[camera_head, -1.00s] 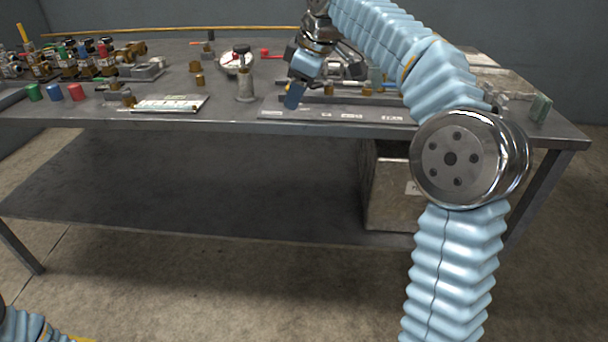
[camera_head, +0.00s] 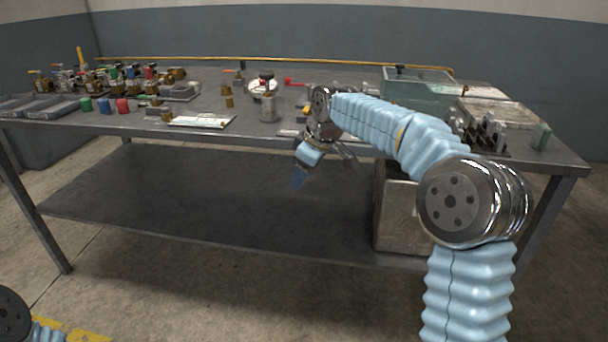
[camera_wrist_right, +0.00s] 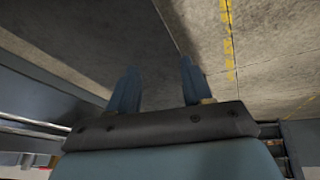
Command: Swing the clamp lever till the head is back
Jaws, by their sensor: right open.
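A small red lever (camera_head: 292,81) lies toward the back of the bench, right of a round white-faced part (camera_head: 260,88). It may be the clamp's lever; it is too small to tell, and I cannot make out a clamp head. My right gripper (camera_head: 301,178) hangs in front of the bench's front edge, fingers down, away from the lever. In the right wrist view its two blue fingers (camera_wrist_right: 157,85) are apart, with nothing between them and bare floor beyond. My left gripper is out of view; only part of my left arm shows at the lower left.
The metal bench (camera_head: 150,127) has several valves and coloured caps at left, and a white panel (camera_head: 202,121) near its front edge. A greenish clear bin (camera_head: 415,88) stands at back right. A metal box (camera_head: 400,220) stands under the bench. Floor in front is clear.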

